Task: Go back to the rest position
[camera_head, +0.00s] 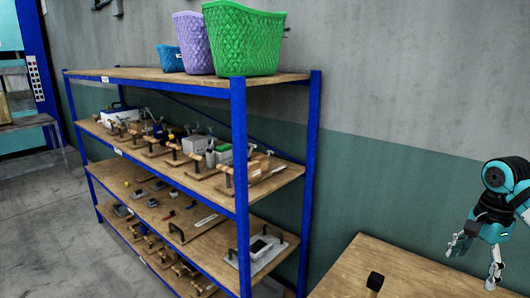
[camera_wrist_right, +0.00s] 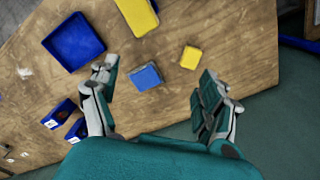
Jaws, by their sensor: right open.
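My right gripper (camera_head: 474,262) shows at the right edge of the head view, above a wooden tabletop. It is open, with its fingers spread apart and pointing down. In the right wrist view the same gripper (camera_wrist_right: 165,100) is open and empty. A blue block (camera_wrist_right: 145,77) lies on the wooden table (camera_wrist_right: 215,22) between and beyond the fingertips. A small yellow block (camera_wrist_right: 191,57) lies to its right. My left gripper does not show in either view.
In the right wrist view, a blue tray (camera_wrist_right: 74,41), a larger yellow piece (camera_wrist_right: 137,16) and blue bins (camera_wrist_right: 60,114) are on the table. A blue-framed shelf (camera_head: 240,150) with several tools and boxes stands left in the head view, with green (camera_head: 243,40) and purple (camera_head: 192,45) baskets on top.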

